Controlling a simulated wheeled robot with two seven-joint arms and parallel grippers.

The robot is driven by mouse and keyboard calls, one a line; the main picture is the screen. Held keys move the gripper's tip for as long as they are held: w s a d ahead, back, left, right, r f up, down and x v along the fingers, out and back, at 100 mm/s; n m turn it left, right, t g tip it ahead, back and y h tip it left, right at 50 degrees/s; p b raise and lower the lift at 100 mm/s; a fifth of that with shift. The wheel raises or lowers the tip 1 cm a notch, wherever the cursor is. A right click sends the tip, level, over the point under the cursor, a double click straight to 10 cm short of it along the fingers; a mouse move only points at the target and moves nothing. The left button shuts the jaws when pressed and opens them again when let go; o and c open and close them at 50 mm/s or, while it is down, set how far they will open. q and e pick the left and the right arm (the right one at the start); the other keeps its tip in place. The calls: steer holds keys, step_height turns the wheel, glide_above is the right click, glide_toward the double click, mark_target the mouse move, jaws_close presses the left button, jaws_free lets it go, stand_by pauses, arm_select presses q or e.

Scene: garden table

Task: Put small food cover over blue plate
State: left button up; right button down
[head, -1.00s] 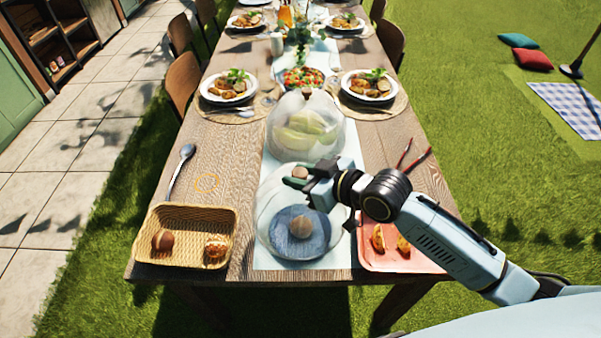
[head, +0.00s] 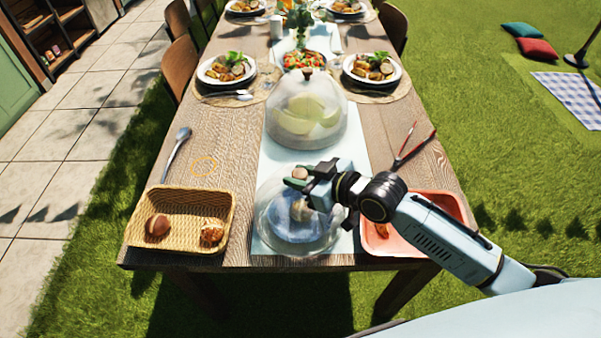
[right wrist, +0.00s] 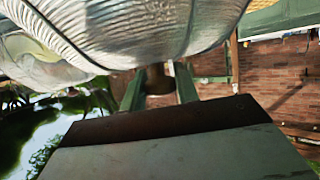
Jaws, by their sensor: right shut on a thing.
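The small food cover (head: 268,222) is a clear dome with a brown knob, at the near end of the table in the head view. The blue plate (head: 305,236) shows through it, with a brownish round food item (head: 300,211) on it. My right gripper (head: 301,179) is shut on the cover's knob, at the top of the dome. The cover is upright and surrounds the plate in the picture; I cannot tell whether its rim touches the table. In the right wrist view the cover's clear wall (right wrist: 140,28) fills the top. My left gripper is not in view.
A larger food cover (head: 306,108) stands just behind over green-yellow food. A wicker basket (head: 181,200) is at the left, a red tray (head: 447,203) at the right under my arm. Red tongs (head: 412,146) and a spoon (head: 177,146) lie on the table (head: 228,150).

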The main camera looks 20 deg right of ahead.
steer(key=shift+f, duration=0.5)
stand_by(0.5)
steer(key=c, duration=1)
jaws_free()
steer(key=shift+o, duration=0.2)
steer(key=p+v, duration=0.1)
steer(key=v, duration=1.2)
steer(key=shift+s+d, duration=0.1)
steer(key=shift+s, duration=0.05)
